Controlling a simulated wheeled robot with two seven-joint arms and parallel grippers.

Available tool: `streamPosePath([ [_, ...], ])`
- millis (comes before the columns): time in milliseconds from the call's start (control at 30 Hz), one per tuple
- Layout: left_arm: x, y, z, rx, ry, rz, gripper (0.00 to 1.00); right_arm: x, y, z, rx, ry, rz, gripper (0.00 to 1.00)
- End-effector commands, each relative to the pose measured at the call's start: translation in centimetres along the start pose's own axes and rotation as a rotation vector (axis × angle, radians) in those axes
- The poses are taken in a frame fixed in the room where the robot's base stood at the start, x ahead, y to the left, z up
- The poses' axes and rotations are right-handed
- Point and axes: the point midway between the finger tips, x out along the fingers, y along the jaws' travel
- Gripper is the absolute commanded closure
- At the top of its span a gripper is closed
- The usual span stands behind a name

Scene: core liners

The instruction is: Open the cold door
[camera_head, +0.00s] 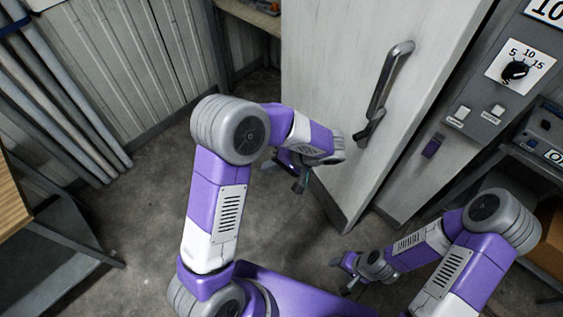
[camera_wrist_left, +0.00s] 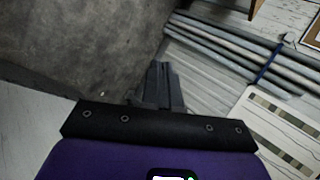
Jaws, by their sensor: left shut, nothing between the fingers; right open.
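The cold door (camera_head: 330,75) is a tall pale panel in the upper middle of the head view. Its grey upright bar handle (camera_head: 383,85) is near the door's right edge, with a latch piece at its lower end. I cannot tell whether the door stands slightly ajar. My left gripper (camera_head: 299,184) is left of and below the handle, apart from it, partly hidden by its own wrist. In the left wrist view its fingers (camera_wrist_left: 158,83) are together and empty over floor. My right gripper (camera_head: 347,274) is open and empty, low, below the door's bottom corner.
A grey control panel with a dial (camera_head: 515,70) and switches is right of the door. Shelving (camera_head: 550,150) stands at the far right. Core liner pipes (camera_head: 60,110) lean at left, also in the wrist view (camera_wrist_left: 240,50). A wooden-topped table (camera_head: 12,205) is far left. Floor between is clear.

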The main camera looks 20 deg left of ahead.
Motion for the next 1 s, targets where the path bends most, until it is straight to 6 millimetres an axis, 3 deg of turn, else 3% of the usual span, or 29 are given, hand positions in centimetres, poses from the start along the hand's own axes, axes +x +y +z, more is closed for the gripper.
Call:
streamPosePath([
  [100, 2.7, 0.1, 0.1, 0.001, -0.005, 0.000, 1.00, 0.4, 0.2, 0.0, 0.000, 0.000, 0.000, 0.48],
  [333, 4.9, -2.1, 0.0, -0.002, -0.001, 0.002, 1.00, 0.4, 0.1, 0.0, 0.000, 0.000, 0.000, 0.48],
  [1000, 5.5, -2.7, 0.0, 0.001, 0.001, 0.001, 1.00, 0.4, 0.1, 0.0, 0.000, 0.000, 0.000, 0.48],
])
